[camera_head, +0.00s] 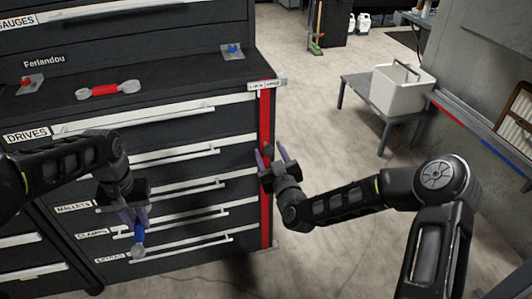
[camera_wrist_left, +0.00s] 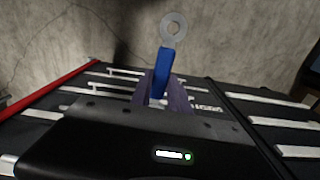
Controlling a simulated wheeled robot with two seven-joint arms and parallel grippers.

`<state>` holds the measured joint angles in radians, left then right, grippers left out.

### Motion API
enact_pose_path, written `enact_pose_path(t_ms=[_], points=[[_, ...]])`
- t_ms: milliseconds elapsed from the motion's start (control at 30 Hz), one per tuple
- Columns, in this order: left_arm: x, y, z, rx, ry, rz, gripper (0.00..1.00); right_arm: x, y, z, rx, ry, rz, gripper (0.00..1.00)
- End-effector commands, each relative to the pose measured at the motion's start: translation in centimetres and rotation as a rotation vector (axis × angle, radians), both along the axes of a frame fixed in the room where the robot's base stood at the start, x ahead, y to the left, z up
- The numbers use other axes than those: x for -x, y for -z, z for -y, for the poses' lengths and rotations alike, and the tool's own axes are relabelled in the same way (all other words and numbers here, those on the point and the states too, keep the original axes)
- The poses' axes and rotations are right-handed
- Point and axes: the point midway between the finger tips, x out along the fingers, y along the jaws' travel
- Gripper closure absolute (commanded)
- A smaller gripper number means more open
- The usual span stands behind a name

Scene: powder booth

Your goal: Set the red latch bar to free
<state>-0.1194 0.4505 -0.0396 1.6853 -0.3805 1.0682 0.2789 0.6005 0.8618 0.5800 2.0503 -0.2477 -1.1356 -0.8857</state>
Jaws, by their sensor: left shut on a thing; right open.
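The red latch bar (camera_head: 266,205) runs upright down the right front edge of the dark tool chest, with a lock plate (camera_head: 267,85) at its top. It also shows in the left wrist view (camera_wrist_left: 52,86) at the left. My right gripper (camera_head: 272,155) is open at the bar's upper half, with its purple fingers around or just in front of a dark knob; I cannot tell whether they touch it. My left gripper (camera_head: 134,216) is shut on a blue-handled tool with a grey ring end (camera_wrist_left: 162,72), held in front of the lower drawers.
The tool chest (camera_head: 228,152) has several labelled drawers with long pale handles, all seemingly closed. A red-and-grey wrench (camera_head: 108,90) lies on its top. A bench (camera_head: 372,95) with a white bin (camera_head: 400,90) stands to the right. Floor between chest and bench is clear.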

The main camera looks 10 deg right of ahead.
Motion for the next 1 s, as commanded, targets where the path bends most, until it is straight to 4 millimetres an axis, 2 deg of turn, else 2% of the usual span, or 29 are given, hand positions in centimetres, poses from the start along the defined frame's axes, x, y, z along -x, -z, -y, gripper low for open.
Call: enact_pose_path(t_ms=[167,800,1000], points=[[-0.04,-0.07,0.01,0.0,0.0,0.001,1.0,0.03,0.0,-0.03,0.0,-0.001,0.0,0.49],[-0.03,-0.06,0.01,0.0,0.0,0.001,1.0,0.06,0.01,-0.04,-0.001,-0.001,0.0,1.0],[-0.04,-0.06,0.01,0.0,0.0,0.001,1.0,0.06,0.02,-0.03,-0.001,-0.001,-0.001,1.0]])
